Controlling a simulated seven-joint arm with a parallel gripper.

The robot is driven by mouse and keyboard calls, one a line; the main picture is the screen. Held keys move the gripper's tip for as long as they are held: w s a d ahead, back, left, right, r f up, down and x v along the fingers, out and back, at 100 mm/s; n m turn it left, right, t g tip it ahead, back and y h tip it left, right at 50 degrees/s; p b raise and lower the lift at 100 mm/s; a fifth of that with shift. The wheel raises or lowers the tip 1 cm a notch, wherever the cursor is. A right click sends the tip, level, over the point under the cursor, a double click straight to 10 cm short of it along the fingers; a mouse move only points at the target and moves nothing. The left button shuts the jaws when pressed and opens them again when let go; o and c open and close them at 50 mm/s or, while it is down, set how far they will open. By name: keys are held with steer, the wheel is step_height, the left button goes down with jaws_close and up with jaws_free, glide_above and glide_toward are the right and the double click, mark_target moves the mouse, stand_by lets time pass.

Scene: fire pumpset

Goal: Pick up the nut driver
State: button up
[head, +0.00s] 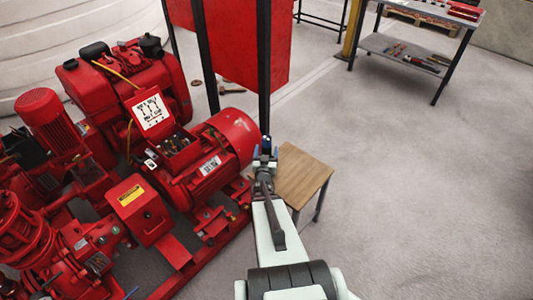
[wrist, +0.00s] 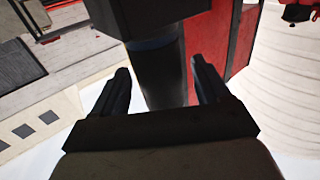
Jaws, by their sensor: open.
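My gripper (head: 265,152) is at the left edge of a small wooden table, beside the red motor's end in the head view. In the wrist view its two dark fingers (wrist: 162,88) are open and apart. A dark cylinder (wrist: 160,75) with a bluish band shows between or beyond them, below a black block. I cannot tell whether this cylinder is the nut driver, or whether a finger touches it. A small dark blue shape (head: 266,142) shows at the gripper's tip in the head view. No nut driver can be made out with certainty.
The wooden table (head: 305,178) has a bare visible top. The red pumpset motor (head: 215,155) stands close on the left. A red panel (head: 235,45) on black posts rises behind. A grey workbench (head: 425,15) holds several items on its lower shelf. The floor at right is clear.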

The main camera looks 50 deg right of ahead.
steer(key=x, duration=0.2)
steer(key=shift+w+d, duration=0.2)
steer(key=shift+d, duration=0.05)
steer(key=c, duration=1.1)
